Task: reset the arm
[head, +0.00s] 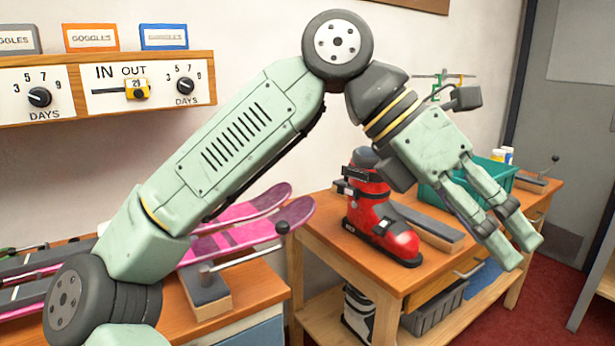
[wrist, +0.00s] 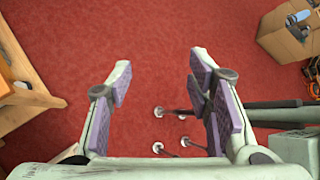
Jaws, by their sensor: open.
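My gripper (head: 520,252) hangs at the end of my pale green arm, in front of and to the right of the wooden bench in the head view. Its fingers point down and to the right. In the wrist view my gripper (wrist: 160,85) shows two fingers with purple pads, set well apart. Nothing is between the pads but red carpet (wrist: 155,40) below. The gripper is open and empty, and touches nothing that I can see.
A red ski boot (head: 375,215) stands on the bench (head: 340,257) beside a grey block (head: 427,230). A green crate (head: 440,190) is behind my gripper. Pink skis (head: 245,235) lie on the left bench. A cardboard box (wrist: 280,40) stands on the floor.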

